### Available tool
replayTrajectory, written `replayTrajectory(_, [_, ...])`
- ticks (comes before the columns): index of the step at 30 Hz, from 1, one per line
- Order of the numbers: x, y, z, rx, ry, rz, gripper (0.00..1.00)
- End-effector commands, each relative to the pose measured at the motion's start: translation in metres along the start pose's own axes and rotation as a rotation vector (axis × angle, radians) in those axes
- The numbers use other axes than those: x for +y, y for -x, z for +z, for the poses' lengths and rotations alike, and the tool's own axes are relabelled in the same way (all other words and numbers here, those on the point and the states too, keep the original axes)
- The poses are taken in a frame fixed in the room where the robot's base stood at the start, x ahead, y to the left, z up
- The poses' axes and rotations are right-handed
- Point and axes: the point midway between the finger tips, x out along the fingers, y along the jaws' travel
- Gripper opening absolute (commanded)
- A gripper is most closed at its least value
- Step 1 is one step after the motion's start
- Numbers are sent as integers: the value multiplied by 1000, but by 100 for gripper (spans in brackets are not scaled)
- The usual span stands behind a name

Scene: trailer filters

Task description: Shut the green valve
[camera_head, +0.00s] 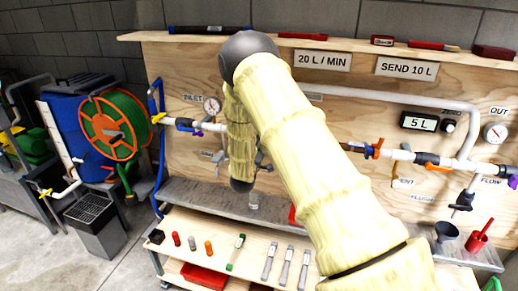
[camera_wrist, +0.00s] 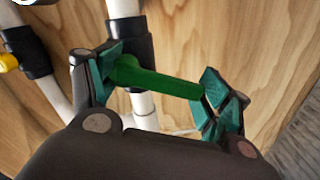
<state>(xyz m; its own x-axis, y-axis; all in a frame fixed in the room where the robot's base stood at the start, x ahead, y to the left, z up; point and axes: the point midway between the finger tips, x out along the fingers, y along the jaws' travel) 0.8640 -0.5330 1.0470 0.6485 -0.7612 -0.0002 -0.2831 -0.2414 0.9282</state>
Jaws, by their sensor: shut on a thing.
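The green valve's handle (camera_wrist: 155,80) shows in the wrist view as a green lever. It slants from a black fitting (camera_wrist: 130,45) on a white vertical pipe out toward the right. My gripper (camera_wrist: 160,72) is shut on this handle lengthwise. One teal-padded finger is at the pivot end, the other at the free end. In the head view my arm covers the green valve, and most of my gripper is hidden too.
Below is a grey ledge (camera_head: 190,190) and a shelf with several tools. A hose reel (camera_head: 108,125) stands at left. In the wrist view, a yellow fitting (camera_wrist: 8,63) is at left.

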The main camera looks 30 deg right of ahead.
Motion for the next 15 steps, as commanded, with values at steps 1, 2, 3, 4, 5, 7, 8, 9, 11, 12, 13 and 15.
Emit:
replayTrajectory(1, [-1, 0, -1, 5, 43, 3, 35])
replayTrajectory(2, [-1, 0, 0, 6, 70, 3, 35])
replayTrajectory(3, [-1, 0, 1, 5, 102, 3, 35])
replayTrajectory(4, [0, 0, 2, 5, 126, 4, 35])
replayTrajectory(5, [-1, 0, 3, 5, 148, 3, 35])
replayTrajectory(7, [0, 0, 5, 5, 198, 3, 35])
replayTrajectory(8, [0, 0, 6, 4, 218, 3, 35])
replayTrajectory(9, [0, 0, 7, 3, 243, 2, 35])
replayTrajectory(11, [0, 0, 8, 3, 277, 2, 35])
replayTrajectory(12, [0, 0, 9, 3, 296, 2, 35])
replayTrajectory(13, [0, 0, 10, 3, 309, 2, 35])
replayTrajectory(15, [0, 0, 11, 3, 338, 1, 35])
